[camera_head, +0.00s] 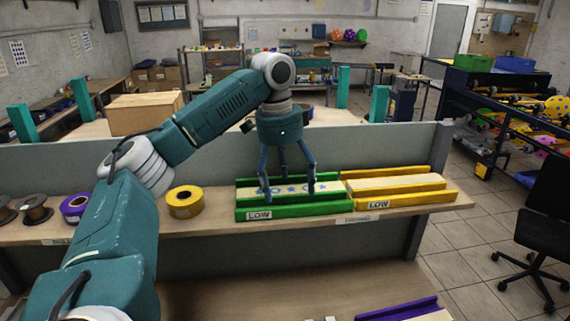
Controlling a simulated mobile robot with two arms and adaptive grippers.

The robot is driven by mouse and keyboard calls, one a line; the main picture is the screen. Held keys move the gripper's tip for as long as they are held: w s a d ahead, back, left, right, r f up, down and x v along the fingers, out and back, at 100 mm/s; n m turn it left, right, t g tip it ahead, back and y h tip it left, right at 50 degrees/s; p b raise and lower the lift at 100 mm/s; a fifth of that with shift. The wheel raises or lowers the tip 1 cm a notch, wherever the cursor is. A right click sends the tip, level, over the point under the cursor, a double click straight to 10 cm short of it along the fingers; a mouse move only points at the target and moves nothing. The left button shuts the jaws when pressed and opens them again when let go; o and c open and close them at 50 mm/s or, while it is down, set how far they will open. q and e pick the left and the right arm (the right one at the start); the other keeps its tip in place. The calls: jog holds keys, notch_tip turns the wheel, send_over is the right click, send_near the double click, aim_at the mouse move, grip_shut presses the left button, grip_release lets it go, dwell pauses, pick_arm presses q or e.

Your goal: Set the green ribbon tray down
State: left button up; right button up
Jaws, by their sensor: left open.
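The green ribbon tray (290,211) sits on the wooden shelf, with a "LOW" label on its front wall. A light strip with blue star marks lies inside it. My left gripper (289,190) points down over the tray. Its fingers are spread apart, with the tips at the tray's inside and near its front wall. Whether the fingertips touch the tray is hard to tell. My right gripper is out of view.
A yellow tray (395,196) with a "LOW" label stands close to the green tray's right. A yellow roll (185,202), a purple roll (75,208) and dark spools (36,211) stand on the shelf (218,217) at left. A purple tray (400,309) is below at the bottom.

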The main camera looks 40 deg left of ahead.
aim_at(287, 193)
pick_arm(q)
notch_tip(287, 193, up, 4)
jog(key=shift+s+f, duration=0.15)
notch_tip(287, 193, up, 6)
jog(key=shift+s+a+r+p, duration=0.25)
jog(key=shift+s+a+p, duration=0.1)
jog(key=shift+p, duration=0.1)
dwell(0.3)
